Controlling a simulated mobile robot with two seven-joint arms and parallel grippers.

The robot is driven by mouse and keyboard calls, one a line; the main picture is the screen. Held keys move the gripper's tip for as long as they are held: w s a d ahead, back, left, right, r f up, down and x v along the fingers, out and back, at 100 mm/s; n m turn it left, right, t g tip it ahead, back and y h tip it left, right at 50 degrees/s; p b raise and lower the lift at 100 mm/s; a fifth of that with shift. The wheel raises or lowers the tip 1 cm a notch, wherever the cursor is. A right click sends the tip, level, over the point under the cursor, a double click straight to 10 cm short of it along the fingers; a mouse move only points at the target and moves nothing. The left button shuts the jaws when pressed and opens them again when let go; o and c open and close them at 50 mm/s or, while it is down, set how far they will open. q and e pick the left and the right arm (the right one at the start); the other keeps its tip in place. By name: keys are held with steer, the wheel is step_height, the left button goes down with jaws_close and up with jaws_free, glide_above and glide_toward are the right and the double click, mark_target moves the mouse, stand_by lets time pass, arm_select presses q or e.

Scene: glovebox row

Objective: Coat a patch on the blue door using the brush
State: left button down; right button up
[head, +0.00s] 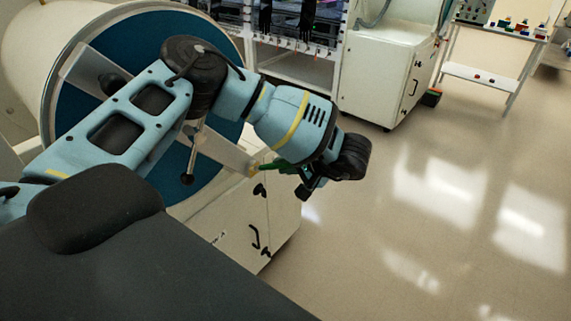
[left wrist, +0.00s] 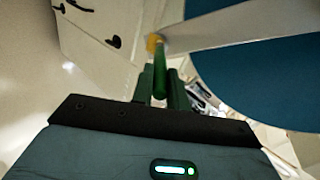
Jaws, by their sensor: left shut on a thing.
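The blue door (head: 215,175) is a large round disc in a white rim at the left, crossed by a pale bar (head: 222,150). The blue surface (left wrist: 265,85) fills the right of the left wrist view. My left gripper (head: 282,168) is beside the door's right edge, shut on the green-handled brush (left wrist: 160,75). A yellow piece (left wrist: 153,43) shows at the brush's far end, overlapping the bar's end; I cannot tell whether they touch. The brush tip is not clearly visible. My right gripper is not in view.
A white cabinet (head: 268,222) with black handles stands under the door. Another white cabinet (head: 385,75) and a rack with black gloves are behind. A white table (head: 490,75) with small items is at back right. The floor (head: 430,230) at right is clear.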

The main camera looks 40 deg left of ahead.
arm_select(q)
steer(key=shift+w, duration=0.55)
steer(key=shift+d, duration=0.1)
steer(key=d, duration=0.6)
steer(key=shift+s, duration=0.25)
steer(key=shift+d, duration=0.15)
steer(key=d, duration=0.2)
steer(key=shift+s+d, duration=0.1)
steer(key=shift+d, duration=0.25)
stand_by(0.8)
